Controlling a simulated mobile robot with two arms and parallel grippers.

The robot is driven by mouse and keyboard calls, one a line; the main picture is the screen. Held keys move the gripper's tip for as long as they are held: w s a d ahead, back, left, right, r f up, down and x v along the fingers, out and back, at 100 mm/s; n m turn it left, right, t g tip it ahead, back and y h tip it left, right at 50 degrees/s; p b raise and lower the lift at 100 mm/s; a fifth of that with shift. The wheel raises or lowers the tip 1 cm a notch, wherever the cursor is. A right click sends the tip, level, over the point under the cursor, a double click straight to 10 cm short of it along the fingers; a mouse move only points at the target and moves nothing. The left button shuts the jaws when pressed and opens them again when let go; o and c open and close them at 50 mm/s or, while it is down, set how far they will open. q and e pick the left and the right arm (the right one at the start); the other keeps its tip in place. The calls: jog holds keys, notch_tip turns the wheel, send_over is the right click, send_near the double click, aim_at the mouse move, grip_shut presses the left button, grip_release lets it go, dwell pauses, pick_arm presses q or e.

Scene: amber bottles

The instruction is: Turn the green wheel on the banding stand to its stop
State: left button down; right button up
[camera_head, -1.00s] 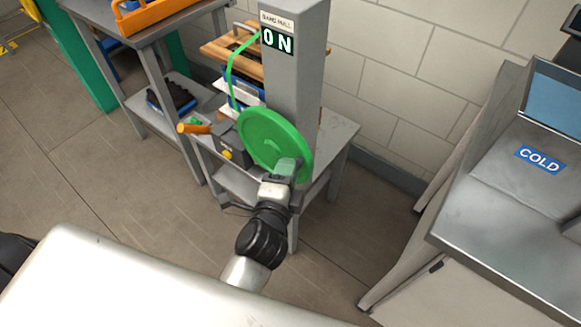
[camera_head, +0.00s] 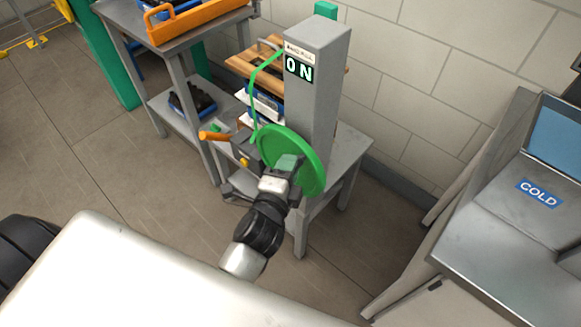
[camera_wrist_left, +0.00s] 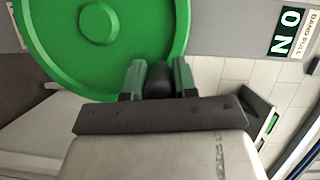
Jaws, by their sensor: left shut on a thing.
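The green wheel (camera_head: 312,171) is mounted on the front of the grey column of the banding stand (camera_head: 318,85). A sign on the column reads "ON". My left gripper (camera_head: 287,163) is at the wheel's face and covers part of it. In the left wrist view the wheel (camera_wrist_left: 60,40) fills the upper left, with its round hub near the top. There the left gripper (camera_wrist_left: 158,78) has its two fingers at the lower rim, shut on a dark handle knob between them. My right gripper does not show.
An orange lever (camera_head: 216,136) sticks out left of the wheel. Wooden boards and a green strap (camera_head: 252,92) are behind it. A grey shelf with an orange tray (camera_head: 196,22) stands at the left. A steel unit marked "COLD" (camera_head: 539,193) stands at the right.

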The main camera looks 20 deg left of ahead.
pick_arm(q)
jog(key=shift+a, duration=0.1)
dwell(0.3)
jog(key=c, duration=0.9)
grip_release()
jog(key=s+b, duration=0.1)
jog(key=s, duration=0.2)
jog(key=s+b, duration=0.1)
jog(key=s, duration=0.3)
jog(key=s+b, duration=0.1)
jog(key=s, duration=0.2)
jog(key=shift+s+d+r, duration=0.25)
jog(key=shift+s, duration=0.15)
jog(key=shift+f, duration=0.1)
